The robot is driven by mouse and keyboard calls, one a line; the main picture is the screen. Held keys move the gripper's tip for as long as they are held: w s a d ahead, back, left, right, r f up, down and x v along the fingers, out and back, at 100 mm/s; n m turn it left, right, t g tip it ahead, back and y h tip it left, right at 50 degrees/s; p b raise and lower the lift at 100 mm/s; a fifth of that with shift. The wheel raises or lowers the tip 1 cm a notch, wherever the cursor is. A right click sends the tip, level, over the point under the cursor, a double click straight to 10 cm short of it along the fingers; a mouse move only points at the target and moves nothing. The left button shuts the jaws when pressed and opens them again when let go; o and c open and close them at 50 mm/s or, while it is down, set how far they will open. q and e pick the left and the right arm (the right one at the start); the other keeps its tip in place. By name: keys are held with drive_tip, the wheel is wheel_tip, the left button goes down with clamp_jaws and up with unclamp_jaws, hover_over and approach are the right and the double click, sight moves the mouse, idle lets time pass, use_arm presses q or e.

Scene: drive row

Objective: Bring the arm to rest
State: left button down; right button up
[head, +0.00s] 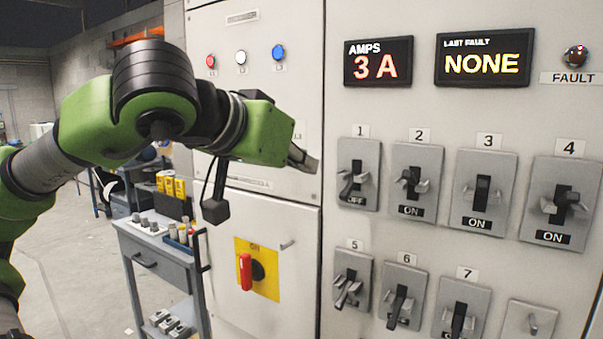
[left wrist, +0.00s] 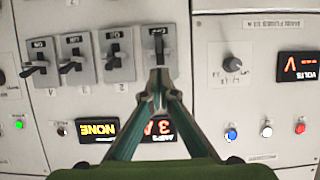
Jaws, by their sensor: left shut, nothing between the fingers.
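My left arm comes in from the left in the head view, and my left gripper (head: 312,163) is in front of the panel, just left of switch 1 (head: 345,201). In the left wrist view, which is upside down, the fingers of the left gripper (left wrist: 160,82) meet at the tips, shut and empty. Switch 1 (left wrist: 158,68) appears just beyond the fingertips there; I cannot tell whether they touch it. Its label reads OFF in the head view. My right gripper is not in view.
Switches 2 (head: 414,208), 3 (head: 480,223) and 4 (head: 549,237) read ON. The amps display (head: 377,62) shows 3 A, and the fault display (head: 482,61) shows NONE. A grey cart (head: 165,262) stands left of the cabinet, beside a red rotary handle (head: 245,272). Open floor lies left.

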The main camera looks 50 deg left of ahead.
use_arm(q)
drive_tip(key=shift+s+d+f, duration=0.1)
drive_tip(key=shift+s, duration=0.15)
idle(0.5)
